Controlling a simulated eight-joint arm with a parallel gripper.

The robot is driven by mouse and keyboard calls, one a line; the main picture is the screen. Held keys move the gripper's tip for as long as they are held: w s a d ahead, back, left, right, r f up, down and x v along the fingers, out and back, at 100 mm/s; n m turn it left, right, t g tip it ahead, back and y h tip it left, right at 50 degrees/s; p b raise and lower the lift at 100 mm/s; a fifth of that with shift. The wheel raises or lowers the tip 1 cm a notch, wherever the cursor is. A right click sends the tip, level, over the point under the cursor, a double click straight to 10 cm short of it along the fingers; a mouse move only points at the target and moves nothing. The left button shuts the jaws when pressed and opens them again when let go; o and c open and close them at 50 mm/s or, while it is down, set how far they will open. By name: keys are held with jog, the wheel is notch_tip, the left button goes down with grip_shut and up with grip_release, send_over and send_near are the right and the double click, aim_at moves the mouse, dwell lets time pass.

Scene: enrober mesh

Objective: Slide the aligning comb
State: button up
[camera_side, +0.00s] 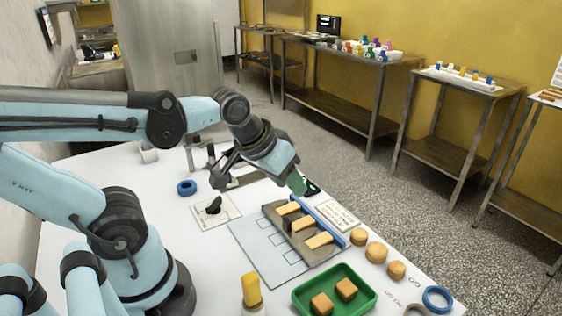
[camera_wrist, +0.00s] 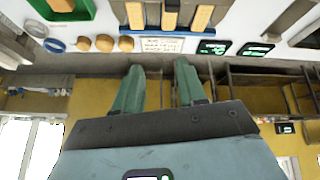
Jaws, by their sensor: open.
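The likely aligning comb is a brownish-grey piece (camera_side: 297,239) between yellow bars (camera_side: 318,241), against a blue rail (camera_side: 327,221) on a pale sheet (camera_side: 264,254); I cannot clearly tell its outline. In the wrist view, the yellow bars (camera_wrist: 202,17) and a dark part between them (camera_wrist: 170,20) show at the top. My gripper (camera_wrist: 160,80) has green fingers standing apart with nothing between them. In the side view, my gripper (camera_side: 300,184) is tilted above the far end of the rail, apart from the bars.
A green tray (camera_side: 370,307) with two brown blocks stands in front. Round tan pieces (camera_side: 376,252) and a blue ring (camera_side: 437,298) lie at right. A printed card (camera_side: 337,215) lies beside the rail. A small dark-handled item (camera_side: 214,206) and another blue ring (camera_side: 187,187) are at left.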

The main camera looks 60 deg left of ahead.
aim_at(287, 220)
jog(key=shift+w+a+f+n+g, duration=0.25)
jog(key=shift+f+n+g, duration=0.8)
jog(key=shift+f+n, duration=1.15)
jog(key=shift+w+a+f+n+g, duration=0.25)
jog(key=shift+f+n+g, duration=0.95)
jog(key=shift+n, duration=1.8)
jog(key=shift+w+a+f+n+g, duration=0.25)
jog(key=shift+f+n+g, duration=0.6)
jog(key=shift+f+n, duration=1.45)
jog(key=shift+s+a+r+n, duration=0.1)
jog(key=shift+r+n, duration=0.2)
jog(key=shift+r, duration=0.05)
jog(key=shift+c, duration=0.3)
grip_shut()
